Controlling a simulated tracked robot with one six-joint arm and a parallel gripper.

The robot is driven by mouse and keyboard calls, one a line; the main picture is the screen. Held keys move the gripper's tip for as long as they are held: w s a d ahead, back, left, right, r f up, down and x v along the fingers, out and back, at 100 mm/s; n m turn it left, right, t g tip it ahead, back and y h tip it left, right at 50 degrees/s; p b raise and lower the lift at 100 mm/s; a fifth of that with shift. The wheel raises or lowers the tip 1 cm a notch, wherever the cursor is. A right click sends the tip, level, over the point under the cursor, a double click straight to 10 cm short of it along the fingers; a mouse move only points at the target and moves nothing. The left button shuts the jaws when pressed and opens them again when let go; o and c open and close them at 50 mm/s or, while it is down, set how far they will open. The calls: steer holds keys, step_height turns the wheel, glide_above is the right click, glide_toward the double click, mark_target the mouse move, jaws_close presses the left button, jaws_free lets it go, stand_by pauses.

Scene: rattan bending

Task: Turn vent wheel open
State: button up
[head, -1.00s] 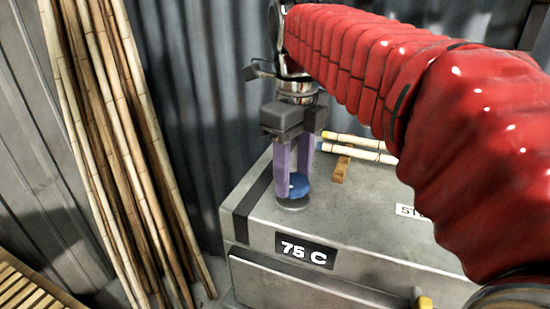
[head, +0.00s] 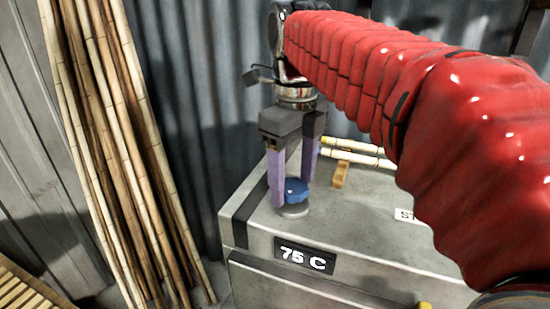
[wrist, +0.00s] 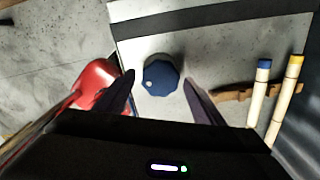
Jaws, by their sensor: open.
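The vent wheel (head: 296,190) is a small blue faceted knob with a white dot. It sits on a round metal base on top of the grey box, near its front left corner. It also shows in the wrist view (wrist: 161,78), with its white dot at the left. My gripper (head: 291,192) points down over the wheel with its two purple fingers apart. In the wrist view my gripper (wrist: 160,82) has one dark finger on each side of the wheel, with a visible gap on both sides. Nothing is held.
The grey box (head: 350,229) bears a "75 C" display (head: 305,256). Two pale rods (head: 355,151) with coloured ends lie by a wooden rest (head: 340,175), right of the wheel. Bamboo poles (head: 115,150) lean on the wall at left. Corrugated wall stands close behind.

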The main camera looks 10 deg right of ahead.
mark_target(293, 187)
steer(key=shift+r, duration=0.1)
step_height(293, 187, up, 13)
steer(key=shift+r, duration=0.2)
stand_by(0.6)
stand_by(0.4)
